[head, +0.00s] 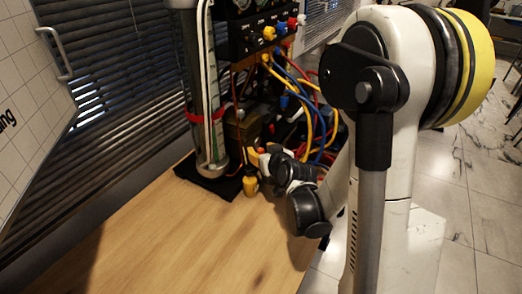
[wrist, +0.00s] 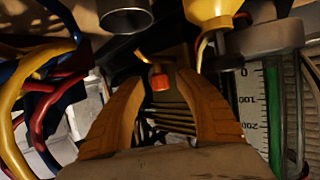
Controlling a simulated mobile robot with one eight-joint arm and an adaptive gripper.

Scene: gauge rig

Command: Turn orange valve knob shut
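The orange valve knob (wrist: 159,78) shows in the wrist view as a small orange-red cap near the middle. My gripper (wrist: 160,85) is open, with one orange-brown finger on each side of the knob and gaps visible between. Whether the knob lies fully between the fingertips or just beyond them I cannot tell. In the head view my gripper (head: 258,156) is low in front of the rig, partly hidden by my own wrist. I cannot make out the orange knob there.
A clear graduated column (head: 208,90) stands on a black mat (head: 218,183), left of my gripper. Yellow, blue and red hoses (head: 305,110) hang from a dark panel (head: 262,35). The wooden tabletop (head: 170,240) in front is clear.

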